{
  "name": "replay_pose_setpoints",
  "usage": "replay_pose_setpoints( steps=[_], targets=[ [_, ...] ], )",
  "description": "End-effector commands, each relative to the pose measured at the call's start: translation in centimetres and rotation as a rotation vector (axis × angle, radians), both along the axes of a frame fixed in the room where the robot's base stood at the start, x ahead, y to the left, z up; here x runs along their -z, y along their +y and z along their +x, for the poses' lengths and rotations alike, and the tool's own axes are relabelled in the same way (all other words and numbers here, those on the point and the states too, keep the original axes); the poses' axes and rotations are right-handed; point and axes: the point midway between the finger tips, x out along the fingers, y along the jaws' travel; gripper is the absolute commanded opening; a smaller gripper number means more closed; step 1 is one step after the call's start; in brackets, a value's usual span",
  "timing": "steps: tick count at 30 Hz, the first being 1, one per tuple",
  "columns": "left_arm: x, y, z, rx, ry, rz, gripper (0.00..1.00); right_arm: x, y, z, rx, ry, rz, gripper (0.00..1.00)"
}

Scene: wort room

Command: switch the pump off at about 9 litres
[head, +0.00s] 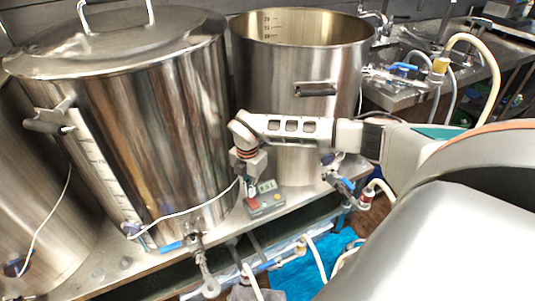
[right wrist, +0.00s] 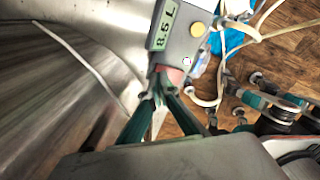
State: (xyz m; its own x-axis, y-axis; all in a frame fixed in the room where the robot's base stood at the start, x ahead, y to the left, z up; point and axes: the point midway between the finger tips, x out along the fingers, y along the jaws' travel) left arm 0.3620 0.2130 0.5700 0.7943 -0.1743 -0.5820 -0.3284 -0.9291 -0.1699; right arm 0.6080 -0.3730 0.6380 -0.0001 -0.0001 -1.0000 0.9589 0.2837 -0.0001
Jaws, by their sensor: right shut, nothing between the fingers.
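The grey control box (head: 266,203) sits on the metal bench between the two vessels. Its display (right wrist: 164,27) reads 8.5 L in the right wrist view. A round yellow button (right wrist: 197,29) is on its face. A reddish part (right wrist: 174,75) shows at its near end, right by my fingertips. My right gripper (head: 250,186) points down at the box's left end; in the right wrist view its teal fingers (right wrist: 163,88) are together and empty. I cannot tell whether they touch the reddish part. My left gripper is not in view.
A large lidded steel kettle (head: 165,110) stands left of the box. An open steel pot (head: 260,80) with inside markings stands behind it. A white cable (head: 190,215) runs along the kettle. Blue-handled valves (head: 340,184) and hoses lie to the right.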

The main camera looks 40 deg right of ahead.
Motion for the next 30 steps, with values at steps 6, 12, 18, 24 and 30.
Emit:
replay_pose_setpoints(
  steps=[6, 12, 18, 24, 30],
  targets=[
    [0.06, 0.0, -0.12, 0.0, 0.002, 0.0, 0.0, 0.0, 0.0, 0.0, 0.0, 0.0, 0.0, 0.0],
    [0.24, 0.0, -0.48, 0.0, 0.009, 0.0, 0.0, 0.0, 0.0, 0.0, 0.0, 0.0, 0.0, 0.0],
    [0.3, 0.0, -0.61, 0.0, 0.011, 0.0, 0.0, 0.0, 0.0, 0.0, 0.0, 0.0, 0.0, 0.0],
    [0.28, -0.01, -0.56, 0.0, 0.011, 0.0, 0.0, 0.01, 0.0, 0.0, 0.0, 0.0, 0.0, 0.0],
    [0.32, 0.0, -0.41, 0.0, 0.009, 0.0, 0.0, 0.34, -0.01, -0.02, 0.0, 0.001, 0.0, 0.0]
  ],
)
